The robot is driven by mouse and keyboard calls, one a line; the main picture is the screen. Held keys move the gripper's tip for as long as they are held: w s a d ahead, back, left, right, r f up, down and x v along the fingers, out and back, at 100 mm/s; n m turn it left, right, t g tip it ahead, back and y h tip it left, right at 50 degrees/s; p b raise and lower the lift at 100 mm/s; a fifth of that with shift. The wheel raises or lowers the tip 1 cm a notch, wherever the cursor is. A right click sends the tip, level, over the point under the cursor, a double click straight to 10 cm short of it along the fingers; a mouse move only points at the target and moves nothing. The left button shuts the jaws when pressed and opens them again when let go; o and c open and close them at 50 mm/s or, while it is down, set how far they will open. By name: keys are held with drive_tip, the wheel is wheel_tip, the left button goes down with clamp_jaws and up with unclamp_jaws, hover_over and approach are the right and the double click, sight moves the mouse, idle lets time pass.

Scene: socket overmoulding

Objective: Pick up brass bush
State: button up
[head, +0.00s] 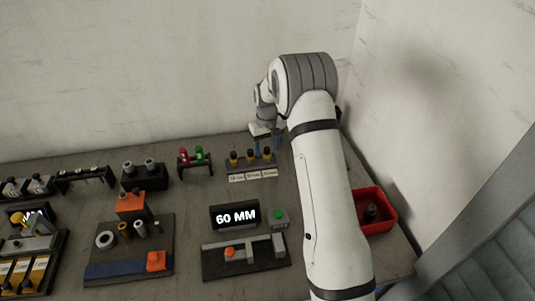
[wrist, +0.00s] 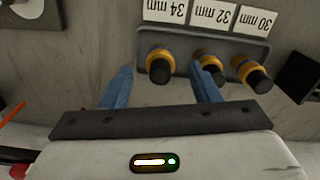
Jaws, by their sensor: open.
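In the wrist view my gripper (wrist: 163,72) is open with two blue fingers. Black-topped pieces with brass-yellow collars stand in the rack. The one by the 34 mm label (wrist: 160,65) shows between the fingers. The middle one (wrist: 211,70) is partly hidden by the right finger. I cannot tell whether the fingers touch any.
The rack (wrist: 225,45) also holds a piece by the 30 mm label (wrist: 252,73). A stand with red and green parts (head: 194,157) is left of it. A display reading 60 MM (head: 235,216) stands in front. A red bin (head: 377,224) is at the right, partly behind my arm.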

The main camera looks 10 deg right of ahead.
drive_tip(key=shift+f, duration=1.25)
drive_tip(key=shift+c, duration=0.6)
drive_tip(key=c, duration=0.8)
drive_tip(key=shift+r, duration=0.1)
